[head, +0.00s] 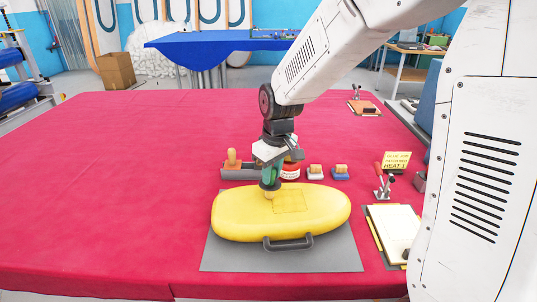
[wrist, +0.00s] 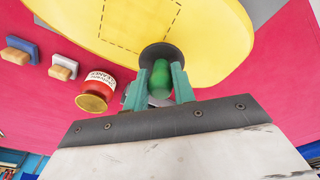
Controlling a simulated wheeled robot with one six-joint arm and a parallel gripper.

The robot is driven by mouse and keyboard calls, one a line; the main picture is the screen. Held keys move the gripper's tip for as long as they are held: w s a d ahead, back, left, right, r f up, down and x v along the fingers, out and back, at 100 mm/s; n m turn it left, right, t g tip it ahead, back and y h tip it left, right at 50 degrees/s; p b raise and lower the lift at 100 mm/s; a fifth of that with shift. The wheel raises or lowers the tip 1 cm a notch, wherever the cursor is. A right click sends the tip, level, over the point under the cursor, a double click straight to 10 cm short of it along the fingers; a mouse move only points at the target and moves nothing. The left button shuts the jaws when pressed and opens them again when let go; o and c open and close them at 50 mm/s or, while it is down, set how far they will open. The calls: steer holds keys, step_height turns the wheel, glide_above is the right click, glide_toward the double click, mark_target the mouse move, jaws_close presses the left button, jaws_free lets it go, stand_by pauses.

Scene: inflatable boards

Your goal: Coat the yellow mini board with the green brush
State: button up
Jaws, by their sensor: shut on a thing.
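The yellow mini board (head: 325,215) lies flat on a grey mat (head: 215,258) with a dark grey handle (head: 288,243) at its near edge. A dashed rectangle is marked on its top; the board also fills the top of the wrist view (wrist: 205,40). My gripper (head: 270,172) is shut on the green brush, whose green handle shows between the fingers in the wrist view (wrist: 160,80). The brush points down over the board, near the left side of the dashed rectangle. Its bristle end seems at the board's surface; I cannot tell whether it touches.
Behind the board stand a red jar (head: 291,170), two small wood-and-foam blocks (head: 315,172) (head: 341,172) and a grey holder (head: 235,172) with a wooden-handled tool. At right are a red-handled clamp (head: 382,185), a yellow "HEAT-1" card (head: 396,161) and a clipboard (head: 395,230). The left tabletop is clear.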

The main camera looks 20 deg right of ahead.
step_height(320, 180, up, 2)
steer(key=shift+r, duration=0.2)
steer(key=shift+a+r, duration=0.1)
steer(key=shift+r, duration=2.75)
